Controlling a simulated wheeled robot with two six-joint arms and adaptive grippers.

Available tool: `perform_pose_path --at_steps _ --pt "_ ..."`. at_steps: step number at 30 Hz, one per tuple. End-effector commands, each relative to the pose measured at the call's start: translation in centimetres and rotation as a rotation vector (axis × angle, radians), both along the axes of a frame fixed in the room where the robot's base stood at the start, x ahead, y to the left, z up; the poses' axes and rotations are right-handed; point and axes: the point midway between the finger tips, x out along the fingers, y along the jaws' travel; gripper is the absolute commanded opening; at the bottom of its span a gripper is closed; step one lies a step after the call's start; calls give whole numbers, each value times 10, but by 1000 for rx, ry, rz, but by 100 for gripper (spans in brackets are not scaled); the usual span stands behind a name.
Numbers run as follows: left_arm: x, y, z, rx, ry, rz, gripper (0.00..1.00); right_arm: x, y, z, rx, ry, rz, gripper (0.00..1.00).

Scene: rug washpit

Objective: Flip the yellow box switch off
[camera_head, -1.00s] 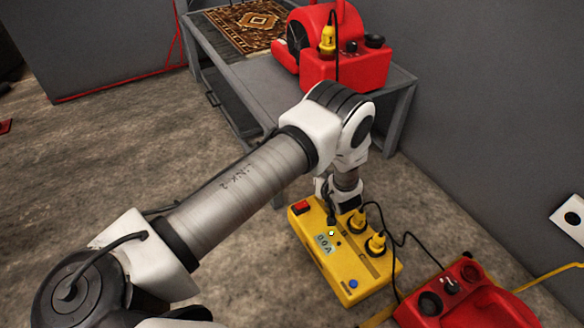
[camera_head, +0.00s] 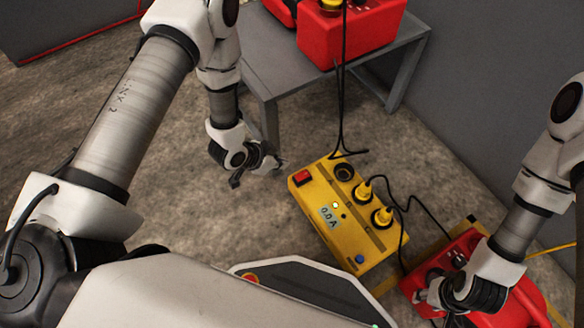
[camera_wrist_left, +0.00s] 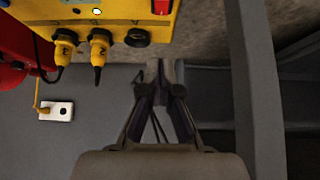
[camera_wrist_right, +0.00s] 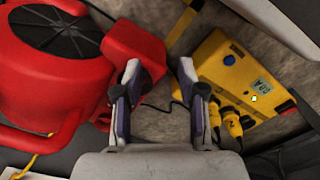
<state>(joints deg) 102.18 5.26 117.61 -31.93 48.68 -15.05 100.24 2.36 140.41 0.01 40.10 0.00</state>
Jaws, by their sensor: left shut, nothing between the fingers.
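The yellow box (camera_head: 318,209) sits on the floor. Its red switch (camera_head: 302,178) is at the far-left end, and its display reads 0.0 A. Two yellow plugs stand in its sockets, and a third socket (camera_head: 344,171) is empty. The box and switch also show in the left wrist view (camera_wrist_left: 161,7). My left gripper (camera_head: 258,176) is shut and empty, left of the switch and apart from it. My right gripper (camera_wrist_right: 160,78) is open and empty over the red machine (camera_wrist_right: 45,60) beside the box. Whether the switch is on or off is too small to tell.
A grey table (camera_head: 290,72) with a red machine (camera_head: 350,38) stands behind the box, and black cables hang down near the box's far end. Cables run from the box to the floor machine at right. A grey wall closes the right side. Floor left of the box is clear.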

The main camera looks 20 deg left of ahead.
Motion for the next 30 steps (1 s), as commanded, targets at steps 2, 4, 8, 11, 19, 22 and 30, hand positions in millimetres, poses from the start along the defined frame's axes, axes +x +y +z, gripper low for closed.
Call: perform_pose_path --at_steps 2,4,8,11,19,22,30 --pt "0 0 -1 1 0 1 0 0 0 -1 0 0 1 40" --pt "1 -1 -3 1 0 1 0 0 0 -2 0 -1 1 40" --pt "7 -5 -16 1 -1 0 0 0 0 -11 0 -1 1 40" --pt "16 -12 -32 1 -2 -2 0 0 0 -22 0 -1 1 40" --pt "44 -34 -81 2 -3 0 0 1 0 -55 0 -1 1 40" --pt "47 -36 -100 1 1 1 0 1 0 -68 0 -2 1 40" --pt "44 -33 -121 0 -1 2 0 2 0 -80 -1 -4 -3 40"
